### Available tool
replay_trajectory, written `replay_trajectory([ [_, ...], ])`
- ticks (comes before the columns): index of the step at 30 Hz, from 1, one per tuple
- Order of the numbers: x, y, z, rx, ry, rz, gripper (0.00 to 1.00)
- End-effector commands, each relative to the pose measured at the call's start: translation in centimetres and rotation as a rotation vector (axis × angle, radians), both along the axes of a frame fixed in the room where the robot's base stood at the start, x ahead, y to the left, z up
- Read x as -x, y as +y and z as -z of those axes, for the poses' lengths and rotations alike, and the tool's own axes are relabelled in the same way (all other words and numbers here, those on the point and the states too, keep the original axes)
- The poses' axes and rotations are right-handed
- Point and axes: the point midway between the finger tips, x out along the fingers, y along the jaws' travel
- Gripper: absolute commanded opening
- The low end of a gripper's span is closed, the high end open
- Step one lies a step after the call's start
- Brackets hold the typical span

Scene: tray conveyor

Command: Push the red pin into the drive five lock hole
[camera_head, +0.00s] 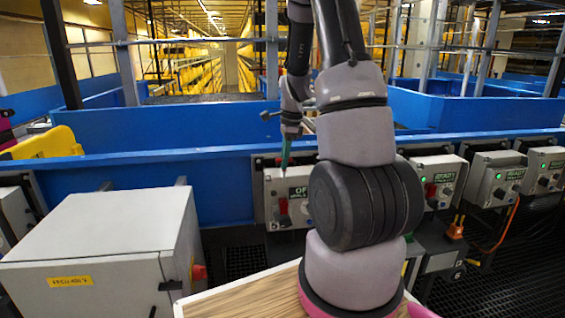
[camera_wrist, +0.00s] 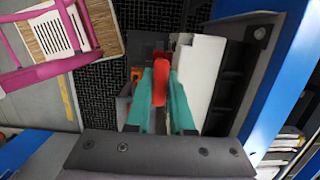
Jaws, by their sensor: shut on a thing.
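My gripper (camera_wrist: 160,92) has teal fingers shut on the red pin (camera_wrist: 161,75), which stands out between them in the wrist view. In the head view my gripper (camera_head: 285,160) points down just above a grey drive box (camera_head: 272,186), whose green display starts with "OF" and is partly hidden by my arm. A red part (camera_head: 284,208) shows on the front of this box, below the fingertips; I cannot tell whether it is the pin.
Other grey drive boxes (camera_head: 495,180) with "READY" displays line the blue conveyor rail (camera_head: 140,165) to the right. A large grey cabinet (camera_head: 105,235) with a red knob stands at the left front. An orange cable (camera_head: 505,230) hangs at right. Dark grating covers the floor.

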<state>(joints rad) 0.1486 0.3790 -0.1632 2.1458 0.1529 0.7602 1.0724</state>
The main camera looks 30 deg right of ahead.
Motion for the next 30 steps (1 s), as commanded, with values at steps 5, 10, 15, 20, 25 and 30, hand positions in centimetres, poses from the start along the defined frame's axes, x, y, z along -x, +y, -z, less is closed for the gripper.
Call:
replay_trajectory([
  [5,0.0,0.0,0.0,0.000,0.000,0.001,0.00],
  [10,0.0,0.0,0.0,0.000,0.000,0.000,0.00],
  [15,0.0,0.0,1.0,-0.002,0.002,0.000,0.00],
  [20,0.0,0.0,2.6,-0.002,0.003,0.000,0.00],
  [25,0.0,0.0,4.1,0.000,0.001,-0.001,0.00],
  [30,0.0,0.0,5.2,0.000,0.000,0.000,0.00],
])
